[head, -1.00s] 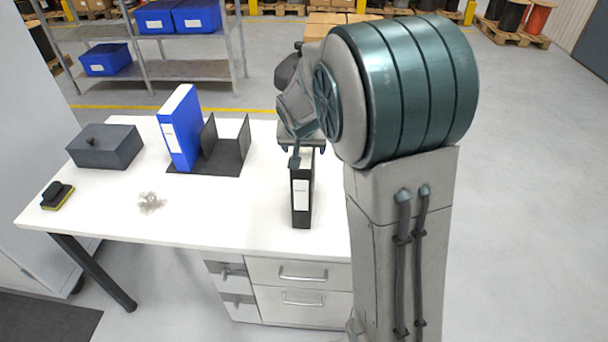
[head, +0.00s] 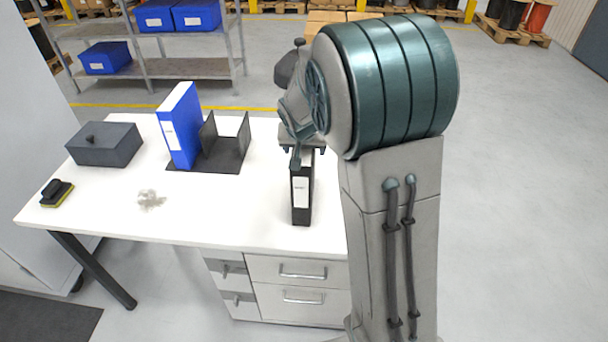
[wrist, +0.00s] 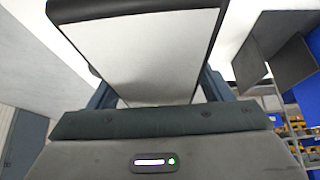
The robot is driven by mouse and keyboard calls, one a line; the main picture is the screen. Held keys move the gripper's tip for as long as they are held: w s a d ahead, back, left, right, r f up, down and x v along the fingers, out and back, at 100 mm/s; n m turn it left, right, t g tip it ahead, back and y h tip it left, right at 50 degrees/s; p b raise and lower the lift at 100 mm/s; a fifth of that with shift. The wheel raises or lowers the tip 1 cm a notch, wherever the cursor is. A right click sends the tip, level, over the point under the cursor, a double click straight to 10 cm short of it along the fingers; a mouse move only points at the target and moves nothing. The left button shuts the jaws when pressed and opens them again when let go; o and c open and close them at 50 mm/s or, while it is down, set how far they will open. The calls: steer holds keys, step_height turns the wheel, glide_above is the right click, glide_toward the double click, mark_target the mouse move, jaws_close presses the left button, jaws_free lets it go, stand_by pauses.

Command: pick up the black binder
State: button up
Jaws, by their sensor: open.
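The black binder (head: 302,205) stands upright near the front edge of the white table, its white spine label facing the head camera. My gripper (head: 308,158) is at the binder's top end, pointing down, with its jaws open. In the wrist view the binder (wrist: 150,52) fills the middle, showing a pale face and dark cover edges. It lies between the two bluish fingers of my gripper (wrist: 158,92), which show partly at either side. Whether the fingers touch it cannot be told. My arm hides part of the binder's top in the head view.
The white table (head: 225,215) also bears a blue binder (head: 180,128) in a dark bookend holder (head: 228,158), a dark grey box (head: 105,148), a black and yellow brush (head: 57,193) and a small greyish clump (head: 150,199).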

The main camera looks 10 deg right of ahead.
steer(key=shift+f, duration=0.1)
stand_by(0.3)
jaws_close()
stand_by(0.4)
